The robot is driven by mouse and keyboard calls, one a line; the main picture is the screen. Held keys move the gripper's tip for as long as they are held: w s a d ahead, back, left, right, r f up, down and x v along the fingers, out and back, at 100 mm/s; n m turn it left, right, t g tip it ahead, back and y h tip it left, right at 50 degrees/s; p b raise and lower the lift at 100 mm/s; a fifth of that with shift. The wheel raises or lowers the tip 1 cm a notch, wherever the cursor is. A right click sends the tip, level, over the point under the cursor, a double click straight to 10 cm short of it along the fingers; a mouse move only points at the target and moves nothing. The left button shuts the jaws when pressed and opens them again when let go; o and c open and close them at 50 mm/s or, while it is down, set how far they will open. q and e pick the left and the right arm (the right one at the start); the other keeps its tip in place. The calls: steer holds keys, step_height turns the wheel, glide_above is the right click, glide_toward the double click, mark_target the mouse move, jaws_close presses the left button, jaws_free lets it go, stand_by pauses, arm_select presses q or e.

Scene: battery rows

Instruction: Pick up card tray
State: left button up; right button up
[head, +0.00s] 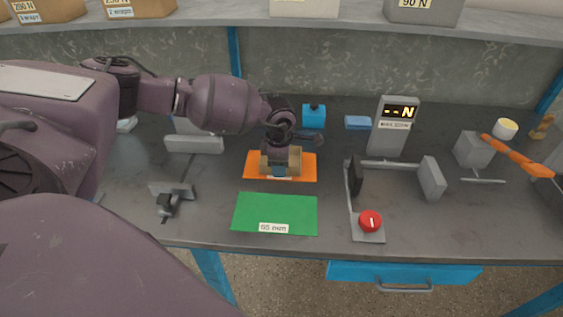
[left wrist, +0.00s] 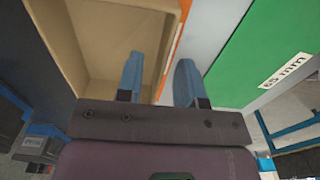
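The card tray (head: 294,163) is a small tan box lying on an orange mat (head: 251,166) in the head view, partly hidden by my left gripper (head: 279,171) above it. In the left wrist view the tray (left wrist: 95,32) fills the upper left, its hollow inside showing. My left gripper (left wrist: 158,82) has two blue fingers set apart, with one tray wall running between them. One finger is on the inner side and the other on the outer side. A gap shows between the fingers; contact with the wall is not clear. My right gripper is not in view.
A green mat (head: 275,210) labelled 65 mm lies in front of the orange one. A red knob (head: 370,221) on a grey fixture, a force display (head: 396,125) and a grey block (head: 474,149) stand to the right. A blue item (head: 314,116) stands behind.

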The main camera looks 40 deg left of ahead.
arm_select(q)
steer(key=shift+f, duration=0.15)
jaws_close()
